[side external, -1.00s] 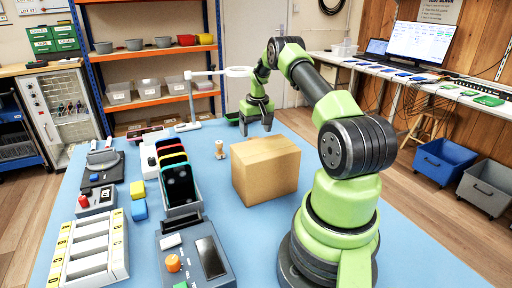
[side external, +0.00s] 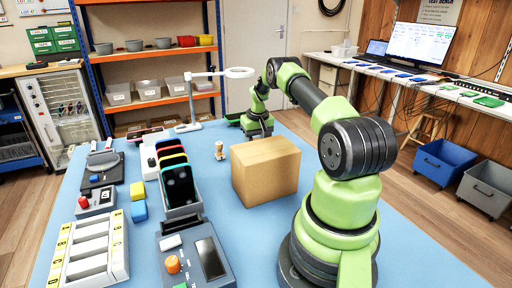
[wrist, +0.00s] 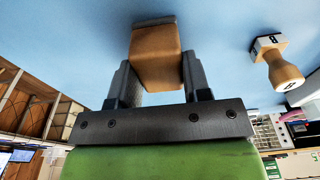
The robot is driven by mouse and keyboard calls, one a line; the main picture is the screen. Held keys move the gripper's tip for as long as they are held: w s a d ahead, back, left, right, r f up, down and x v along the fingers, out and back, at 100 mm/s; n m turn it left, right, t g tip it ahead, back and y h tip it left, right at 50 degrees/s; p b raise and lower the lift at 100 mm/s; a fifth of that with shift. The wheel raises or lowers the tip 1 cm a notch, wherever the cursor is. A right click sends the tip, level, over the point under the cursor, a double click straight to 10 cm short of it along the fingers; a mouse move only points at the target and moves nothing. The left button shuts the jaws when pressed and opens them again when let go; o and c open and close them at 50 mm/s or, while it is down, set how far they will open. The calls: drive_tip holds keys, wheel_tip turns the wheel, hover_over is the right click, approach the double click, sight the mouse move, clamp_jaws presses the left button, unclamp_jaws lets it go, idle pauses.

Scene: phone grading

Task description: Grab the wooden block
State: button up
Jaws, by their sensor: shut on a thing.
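The wooden block (wrist: 155,56) shows in the wrist view between the two dark fingers of my gripper (wrist: 154,75). It is a brown block with a darker, greyish far end. My gripper is shut on it, with a finger on each side. In the side external view my gripper (side external: 258,129) is low over the blue table, behind the cardboard box. The box hides the fingertips and the block there. I cannot tell whether the block still touches the table.
The cardboard box (side external: 265,171) stands just in front of my gripper. A wooden stamp (side external: 219,150) stands to its left, and also shows in the wrist view (wrist: 277,62). A rack of phones (side external: 180,185) and a lamp stand (side external: 188,126) are farther left.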

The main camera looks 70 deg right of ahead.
wheel_tip(320, 180, up, 9)
drive_tip(key=shift+r, duration=0.5)
